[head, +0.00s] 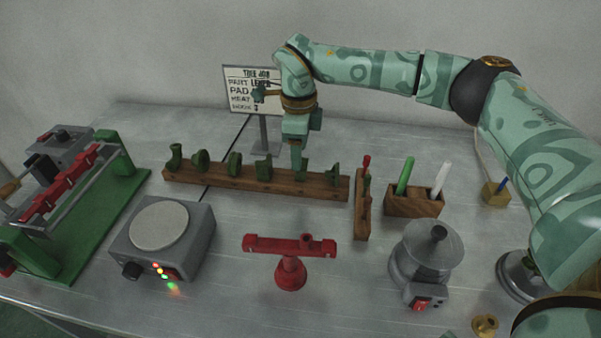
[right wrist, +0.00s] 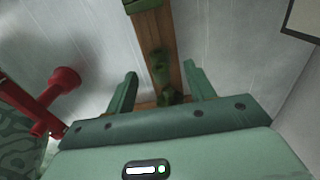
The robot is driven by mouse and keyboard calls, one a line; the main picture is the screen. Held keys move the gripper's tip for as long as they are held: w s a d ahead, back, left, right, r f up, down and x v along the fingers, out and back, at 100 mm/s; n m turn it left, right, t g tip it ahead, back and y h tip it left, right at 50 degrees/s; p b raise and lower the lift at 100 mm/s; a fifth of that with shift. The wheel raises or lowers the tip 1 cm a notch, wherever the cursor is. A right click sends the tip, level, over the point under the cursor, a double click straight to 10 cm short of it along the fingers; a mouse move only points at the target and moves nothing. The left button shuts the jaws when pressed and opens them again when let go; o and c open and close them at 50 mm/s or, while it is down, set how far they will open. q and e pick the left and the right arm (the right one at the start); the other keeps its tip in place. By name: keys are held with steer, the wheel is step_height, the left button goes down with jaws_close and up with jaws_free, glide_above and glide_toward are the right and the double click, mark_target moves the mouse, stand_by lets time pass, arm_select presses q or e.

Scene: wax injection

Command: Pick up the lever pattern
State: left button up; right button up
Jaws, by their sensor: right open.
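Several small green wax patterns stand in a row on a long wooden rack (head: 225,183) in the head view. My right gripper (head: 297,168) is over the right part of this row, pointing down and partly hiding the pattern (head: 304,174) beneath it. In the right wrist view my right gripper (right wrist: 160,70) is open, with its fingers on either side of the rack (right wrist: 148,28). A dark green pattern (right wrist: 158,62) shows between the fingers, not gripped. I cannot tell for certain which pattern is the lever. My left gripper is not in view.
In front are a grey heater (head: 190,255), a red stand (head: 291,273) and a grey pot (head: 427,255). A small wooden rack (head: 361,220) and pen block (head: 412,205) stand right; a green-based fixture (head: 105,210) left.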

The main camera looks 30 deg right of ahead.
steer(key=shift+s+f, duration=0.1)
steer(key=shift+f, duration=0.4)
steer(key=f+b, duration=0.1)
steer(key=f, duration=0.1)
steer(key=f+b, duration=0.1)
steer(key=f, duration=0.2)
steer(key=shift+d, duration=0.2)
steer(key=shift+r, duration=0.15)
steer(key=shift+s, duration=0.1)
steer(key=c, duration=1)
